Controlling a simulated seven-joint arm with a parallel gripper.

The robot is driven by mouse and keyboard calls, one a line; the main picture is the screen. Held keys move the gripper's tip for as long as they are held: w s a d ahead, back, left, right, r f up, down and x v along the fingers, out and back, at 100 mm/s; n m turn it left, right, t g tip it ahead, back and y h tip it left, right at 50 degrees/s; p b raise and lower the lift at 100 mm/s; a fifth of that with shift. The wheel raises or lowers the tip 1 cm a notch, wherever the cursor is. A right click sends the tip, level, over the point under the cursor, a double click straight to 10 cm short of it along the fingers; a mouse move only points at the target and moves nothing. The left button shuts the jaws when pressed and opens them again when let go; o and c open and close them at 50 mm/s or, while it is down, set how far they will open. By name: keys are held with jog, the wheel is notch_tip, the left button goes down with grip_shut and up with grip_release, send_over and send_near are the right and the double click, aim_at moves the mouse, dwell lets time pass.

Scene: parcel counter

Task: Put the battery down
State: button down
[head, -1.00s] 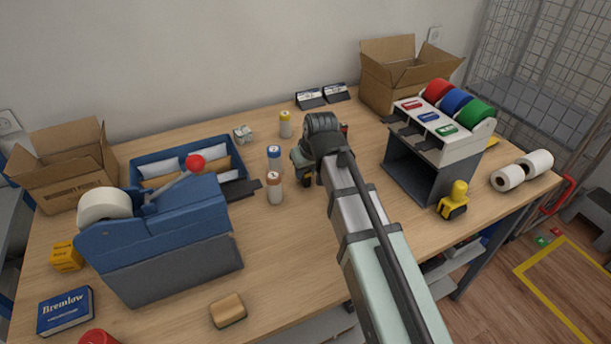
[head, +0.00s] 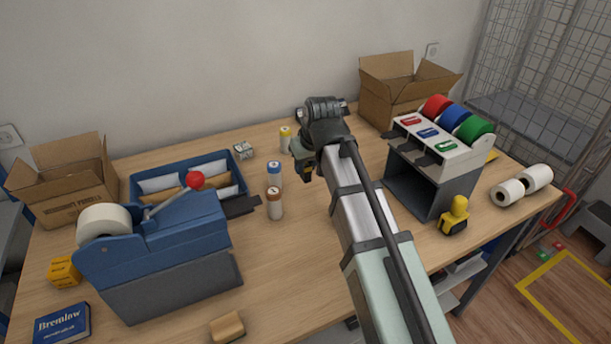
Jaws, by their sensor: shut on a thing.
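My gripper (head: 307,170) is over the back middle of the table, seen from behind, with its wrist and arm covering much of it. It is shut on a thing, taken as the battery. A small dark and yellow piece shows at the gripper's lower left; I cannot tell whether it is the battery or part of the gripper. The fingertips and any gap to the wooden table (head: 290,262) are hidden or too small to judge.
Cylinders with yellow (head: 285,139), blue (head: 275,174) and brown (head: 275,204) tops stand left of my gripper. A tape-roll stand (head: 435,160) is at right, a cardboard box (head: 395,97) behind it. A blue dispenser (head: 165,262) is at left.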

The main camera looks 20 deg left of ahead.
jog(key=shift+r, duration=0.9)
jog(key=shift+w+d+r, duration=0.2)
jog(key=shift+d, duration=0.1)
jog(key=w+d+m+t+h, duration=0.15)
jog(key=w+d+m, duration=0.45)
jog(key=w, duration=1)
jog(key=w+d+m+g+h, duration=0.1)
jog(key=w+d+m+h, duration=0.2)
jog(key=w+m, duration=0.8)
jog(key=shift+w+d+f+m+g+h, duration=0.5)
jog(key=shift+f+m, duration=0.45)
jog(key=shift+f, duration=0.6)
jog(key=shift+w+d+f+m+g+h, duration=0.15)
jog(key=shift+w+f+m+h, duration=0.45)
jog(key=shift+f, duration=1)
jog(key=shift+w+d+f+m+g+h, duration=0.35)
jog(key=shift+w+f+m, duration=0.35)
jog(key=shift+f+m, duration=0.7)
